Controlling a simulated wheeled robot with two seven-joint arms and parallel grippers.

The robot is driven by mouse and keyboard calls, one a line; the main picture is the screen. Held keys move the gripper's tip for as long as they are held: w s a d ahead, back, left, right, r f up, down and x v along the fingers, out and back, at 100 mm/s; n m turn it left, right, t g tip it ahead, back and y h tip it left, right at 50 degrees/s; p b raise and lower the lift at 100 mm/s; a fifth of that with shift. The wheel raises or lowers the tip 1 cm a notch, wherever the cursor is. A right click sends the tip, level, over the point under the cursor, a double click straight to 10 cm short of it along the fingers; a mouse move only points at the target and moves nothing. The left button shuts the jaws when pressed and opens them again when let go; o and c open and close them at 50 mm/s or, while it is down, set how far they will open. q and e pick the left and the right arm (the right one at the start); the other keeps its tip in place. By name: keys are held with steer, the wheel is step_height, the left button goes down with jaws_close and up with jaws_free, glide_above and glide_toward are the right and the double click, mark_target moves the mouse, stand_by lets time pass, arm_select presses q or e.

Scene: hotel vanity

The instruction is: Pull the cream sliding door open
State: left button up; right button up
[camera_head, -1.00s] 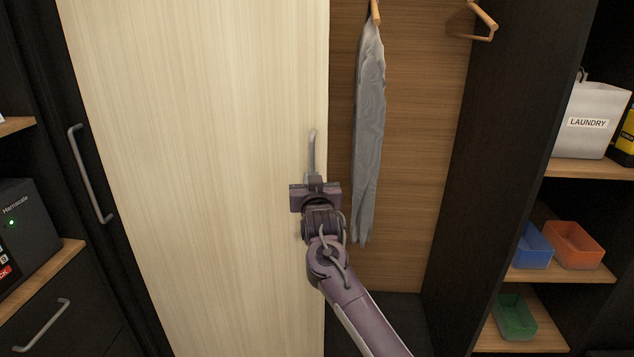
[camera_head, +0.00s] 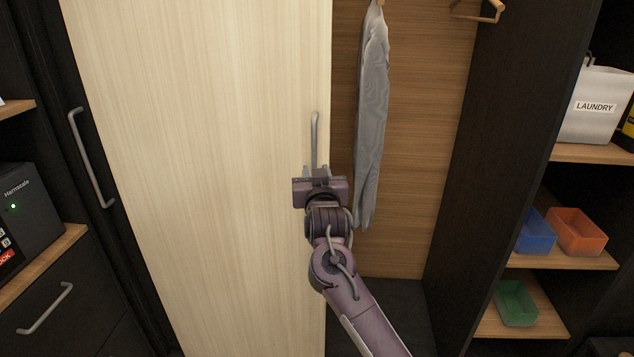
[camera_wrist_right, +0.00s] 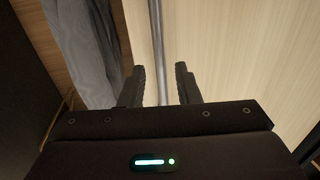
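The cream sliding door (camera_head: 210,150) fills the left-centre of the head view, its right edge beside an open wardrobe bay. A grey vertical bar handle (camera_head: 315,135) stands near that edge. My right gripper (camera_head: 319,170) is at the lower part of the handle. In the right wrist view my right gripper (camera_wrist_right: 160,72) has its two fingers apart, with the handle (camera_wrist_right: 156,35) running between them and a gap visible on both sides. The handle's lower end is hidden behind my gripper. My left gripper is not in view.
A grey garment (camera_head: 371,120) hangs in the open bay just right of the handle. A dark panel (camera_head: 510,150) separates it from shelves with a laundry bag (camera_head: 594,105) and coloured bins. Left of the door is a dark cabinet with another grey handle (camera_head: 90,160).

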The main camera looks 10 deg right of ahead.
steer(key=shift+s, duration=1.55)
steer(key=s+d+f+n+g, duration=0.1)
steer(key=s+f+g, duration=0.1)
steer(key=f, duration=1.1)
steer(key=s+d+f+g, duration=0.2)
steer(key=s+f, duration=0.1)
steer(key=f, duration=0.9)
steer(key=s+d+f+n+g, duration=0.1)
steer(key=s+f+g, duration=0.1)
steer(key=f, duration=1.1)
steer(key=s+d+f+g, duration=0.2)
steer(key=s+f, duration=0.6)
steer(key=f, duration=0.2)
steer(key=s+d+f+g, duration=0.2)
steer(key=s+f, duration=0.6)
steer(key=f, duration=0.1)
steer(key=s+d+f+g, duration=0.2)
steer(key=s+f, duration=0.3)
steer(key=s, duration=0.7)
steer(key=s+d+f+g, duration=0.1)
steer(key=s+f, duration=0.5)
steer(key=s, duration=0.7)
steer(key=s+d+f+g, duration=0.2)
steer(key=s+f+g, duration=0.2)
steer(key=s, duration=0.9)
steer(key=shift+d+f+n+y, duration=0.3)
steer(key=shift+d+f+n, duration=0.1)
steer(key=shift+f, duration=0.5)
steer(key=shift+a, duration=0.1)
